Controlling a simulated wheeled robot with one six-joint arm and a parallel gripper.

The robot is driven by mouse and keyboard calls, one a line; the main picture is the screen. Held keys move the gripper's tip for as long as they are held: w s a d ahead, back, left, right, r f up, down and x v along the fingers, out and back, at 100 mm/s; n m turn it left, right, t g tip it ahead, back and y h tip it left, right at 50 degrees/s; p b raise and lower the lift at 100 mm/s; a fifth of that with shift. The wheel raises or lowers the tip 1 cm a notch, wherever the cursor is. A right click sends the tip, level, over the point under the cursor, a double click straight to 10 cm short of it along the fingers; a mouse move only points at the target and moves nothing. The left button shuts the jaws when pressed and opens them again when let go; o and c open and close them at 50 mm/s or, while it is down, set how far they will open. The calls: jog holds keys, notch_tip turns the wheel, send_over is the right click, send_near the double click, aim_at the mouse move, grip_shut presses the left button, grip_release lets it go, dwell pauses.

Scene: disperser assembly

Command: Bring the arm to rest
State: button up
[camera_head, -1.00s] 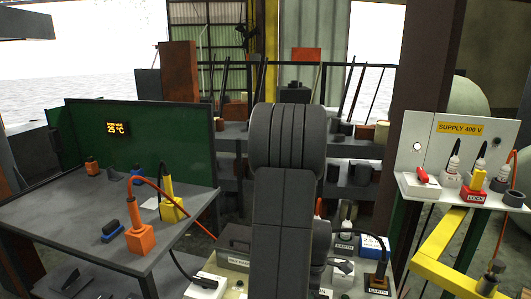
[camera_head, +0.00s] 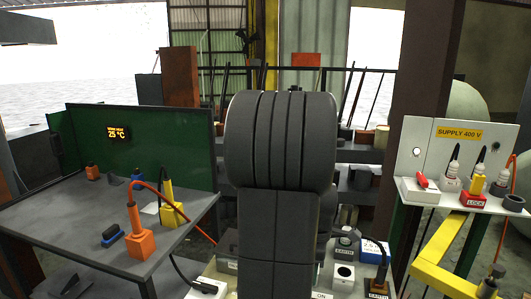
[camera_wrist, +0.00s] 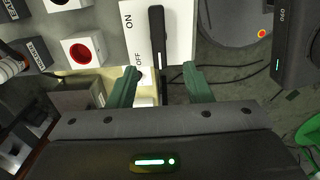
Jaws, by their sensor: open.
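My gripper shows in the wrist view (camera_wrist: 158,82) with its two green fingers apart. A black lever handle (camera_wrist: 157,40) on a white ON/OFF plate (camera_wrist: 180,18) lies just beyond the fingertips, in line with the gap between them. I cannot tell how far below the fingers it is. Nothing is held between the fingers. In the head view my dark arm stands upright in the middle of the picture and hides the gripper and part of the bench behind it.
A table (camera_head: 60,215) with orange and yellow plugs stands left, backed by a green panel (camera_head: 185,150). The supply 400 V panel (camera_head: 450,160) stands right above a yellow rail (camera_head: 440,240). White boxes with red (camera_wrist: 82,53) and black sockets sit beside the lever in the wrist view.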

notch_tip(320, 180, down, 12)
jog(key=shift+w+r, duration=0.1)
jog(key=shift+r, duration=0.1)
jog(key=shift+f, duration=0.1)
jog(key=m+p, duration=0.2)
jog(key=m, duration=0.3)
jog(key=shift+m+p, duration=0.6)
jog(key=shift+m, duration=1.1)
